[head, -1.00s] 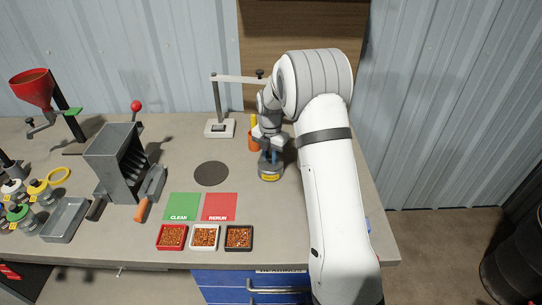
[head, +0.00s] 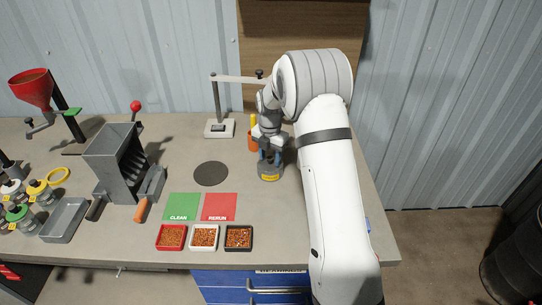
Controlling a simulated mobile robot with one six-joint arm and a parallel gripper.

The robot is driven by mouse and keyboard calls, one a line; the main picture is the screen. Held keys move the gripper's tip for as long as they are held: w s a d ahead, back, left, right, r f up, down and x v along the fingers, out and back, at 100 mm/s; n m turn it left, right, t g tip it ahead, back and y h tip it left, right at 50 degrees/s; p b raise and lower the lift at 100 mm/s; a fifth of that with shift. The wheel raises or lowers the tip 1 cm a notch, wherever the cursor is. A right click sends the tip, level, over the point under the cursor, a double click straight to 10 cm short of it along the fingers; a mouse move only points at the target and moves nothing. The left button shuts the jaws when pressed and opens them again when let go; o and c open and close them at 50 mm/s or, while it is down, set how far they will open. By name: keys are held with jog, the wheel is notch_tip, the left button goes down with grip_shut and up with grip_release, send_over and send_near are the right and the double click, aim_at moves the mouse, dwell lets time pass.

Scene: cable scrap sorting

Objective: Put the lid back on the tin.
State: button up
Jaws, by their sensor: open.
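A small round tin (head: 270,176) with a yellow band stands upright on the workbench, right of the middle. My gripper (head: 270,157) points down directly over the tin, its open fingers close to the tin's top. The top of the tin is largely covered by my gripper. I cannot make out the lid as a separate thing there, or tell whether it sits flat on the rim.
An orange cup (head: 253,141) stands just behind my gripper. A grey stand with a horizontal arm (head: 219,128) is farther back left. A dark round pad (head: 211,173), green mat (head: 181,206) and red mat (head: 219,206) lie left. Three small trays of granules line the front, including a black one (head: 239,237).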

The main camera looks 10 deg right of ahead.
aim_at(270, 158)
notch_tip(270, 158, up, 8)
jog(key=shift+f+b, duration=0.25)
jog(key=shift+b, duration=0.4)
jog(key=shift+s+r, duration=0.15)
jog(key=shift+r, duration=0.2)
jog(key=s+r+m+t, duration=0.1)
jog(key=s+r+m, duration=0.4)
jog(key=s+m, duration=0.3)
jog(key=s+r+m+t, duration=0.1)
jog(key=s+r+m, duration=0.45)
jog(key=s, duration=0.35)
jog(key=s+f+m+t, duration=0.1)
jog(key=s+m, duration=1.3)
jog(key=s, duration=0.3)
jog(key=shift+s+d+f, duration=0.3)
jog(key=shift+s, duration=0.05)
